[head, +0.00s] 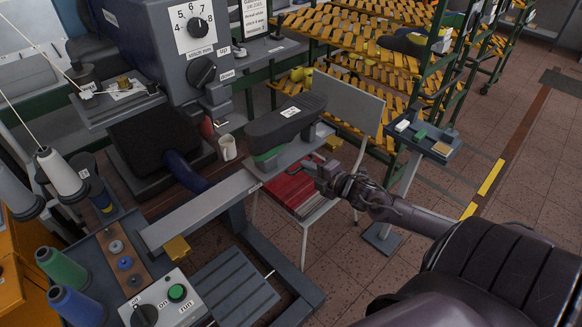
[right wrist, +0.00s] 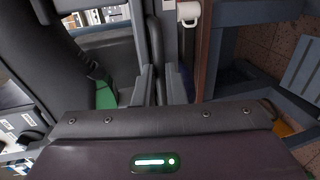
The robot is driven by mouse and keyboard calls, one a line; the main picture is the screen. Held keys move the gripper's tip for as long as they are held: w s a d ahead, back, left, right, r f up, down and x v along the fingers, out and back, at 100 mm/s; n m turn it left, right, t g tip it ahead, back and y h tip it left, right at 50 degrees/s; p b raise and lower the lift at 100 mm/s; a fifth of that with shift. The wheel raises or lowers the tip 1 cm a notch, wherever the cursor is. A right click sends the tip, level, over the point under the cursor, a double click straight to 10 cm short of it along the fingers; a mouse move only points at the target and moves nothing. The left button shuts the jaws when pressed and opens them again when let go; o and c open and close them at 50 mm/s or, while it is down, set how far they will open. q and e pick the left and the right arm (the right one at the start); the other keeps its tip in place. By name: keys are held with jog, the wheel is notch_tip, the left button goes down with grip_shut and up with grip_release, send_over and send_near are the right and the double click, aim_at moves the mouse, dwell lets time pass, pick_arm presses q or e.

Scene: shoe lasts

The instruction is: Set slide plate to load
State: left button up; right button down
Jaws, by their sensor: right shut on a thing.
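The slide plate (head: 262,172) sits at the far right end of a grey rail (head: 200,208). A dark shoe last with a white label (head: 290,112) and a green lower part (head: 268,158) lies on it. My right gripper (head: 327,178) is beside the plate, low at its right end. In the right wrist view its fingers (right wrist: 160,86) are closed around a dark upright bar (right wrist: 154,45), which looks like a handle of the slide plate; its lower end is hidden. The last's green part (right wrist: 104,92) shows left of the fingers. My left gripper is not in view.
Yellow blocks stand near both rail ends, one at the near end (head: 176,250). A control box (head: 160,298) with a green button is at the front left. A white mug (head: 227,148) is behind the rail.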

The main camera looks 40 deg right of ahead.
jog(key=d+b, duration=0.2)
jog(key=d, duration=0.6)
jog(key=shift+w+d+r, duration=0.15)
jog(key=shift+w+d, duration=0.05)
jog(key=shift+w, duration=0.15)
jog(key=c, duration=1.7)
grip_release()
jog(key=shift+d, duration=0.1)
jog(key=shift+o, duration=1)
jog(key=shift+d, duration=0.1)
jog(key=shift+s, duration=0.15)
jog(key=v, duration=0.7)
jog(key=shift+s+p, duration=0.3)
jog(key=shift+p, duration=0.1)
